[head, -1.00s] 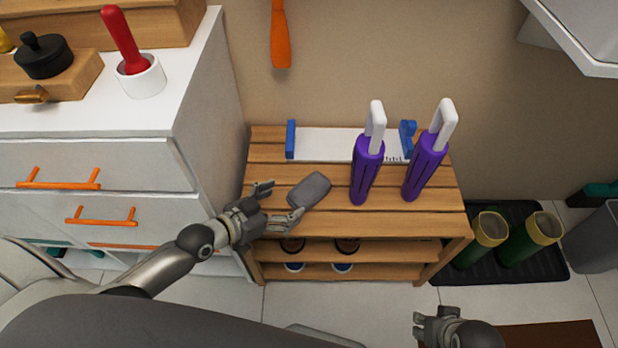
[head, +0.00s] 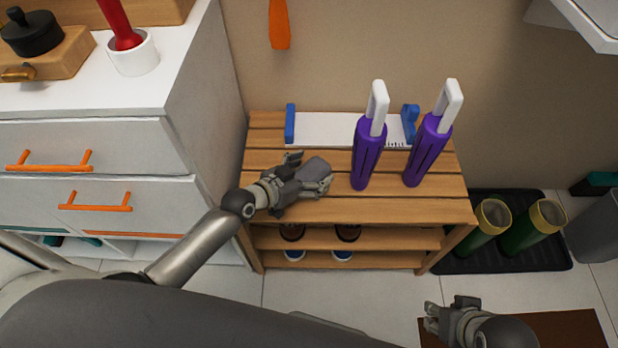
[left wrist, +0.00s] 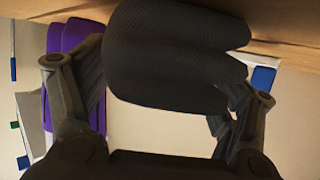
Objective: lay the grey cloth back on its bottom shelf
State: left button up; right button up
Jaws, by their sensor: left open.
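The grey cloth (head: 316,166) lies folded on the slatted top of the wooden rack (head: 350,211). It also shows in the left wrist view as a dark, rounded, textured bundle (left wrist: 170,60). My left gripper (head: 309,172) is open at the cloth, with one finger on either side of it. The wrist view shows the cloth between the two fingers, though contact cannot be told. My right gripper (head: 438,312) is low at the right, away from the rack, and its jaws are too unclear to judge.
Two purple umbrella-like objects with white handles (head: 368,150) (head: 428,150) stand right of the cloth. A white and blue rail (head: 335,129) lies behind. Shoes (head: 293,233) sit on the lower shelves. Green boots (head: 487,228) stand on a black tray at right. A white drawer cabinet (head: 150,190) is at left.

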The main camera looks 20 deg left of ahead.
pick_arm(q)
jog(key=shift+w+d, duration=0.1)
jog(key=c, duration=1.1)
jog(key=shift+c, duration=0.4)
